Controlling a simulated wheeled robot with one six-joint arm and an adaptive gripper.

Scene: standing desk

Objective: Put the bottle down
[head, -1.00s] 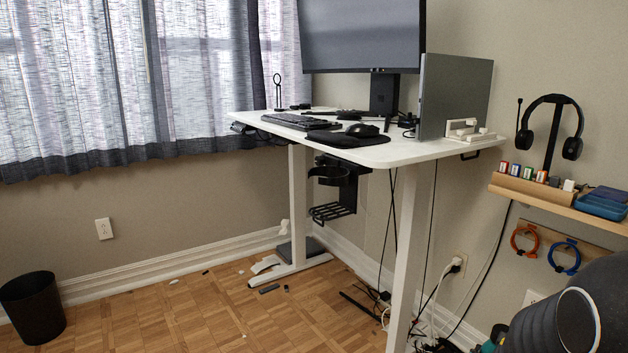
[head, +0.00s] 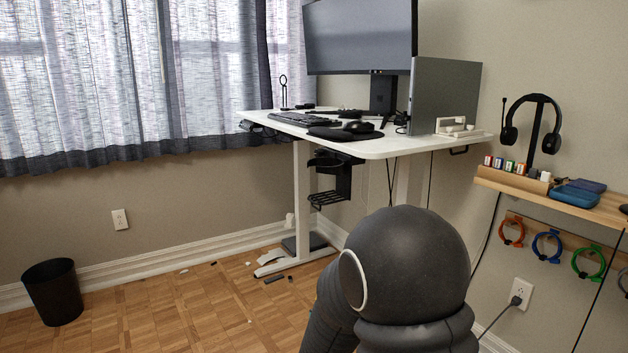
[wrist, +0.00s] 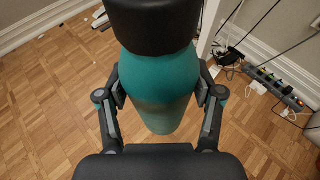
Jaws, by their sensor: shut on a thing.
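A teal bottle (wrist: 158,85) with a black cap (wrist: 152,24) fills the middle of the wrist view. My gripper (wrist: 160,92) is shut on the bottle, one finger on each side of its body. The wooden floor shows below and around the bottle. In the wrist view I cannot tell how far its base is from the floor. In the head view neither the bottle nor my gripper shows; my dark arm covers the lower middle.
The white standing desk (head: 372,146) holds a keyboard, mouse, monitor and upright panel. A black bin (head: 53,292) stands at left. A wooden shelf (head: 545,192) is at right. A power strip with cables (wrist: 272,84) lies by the wall. Open floor (head: 170,315) lies at left.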

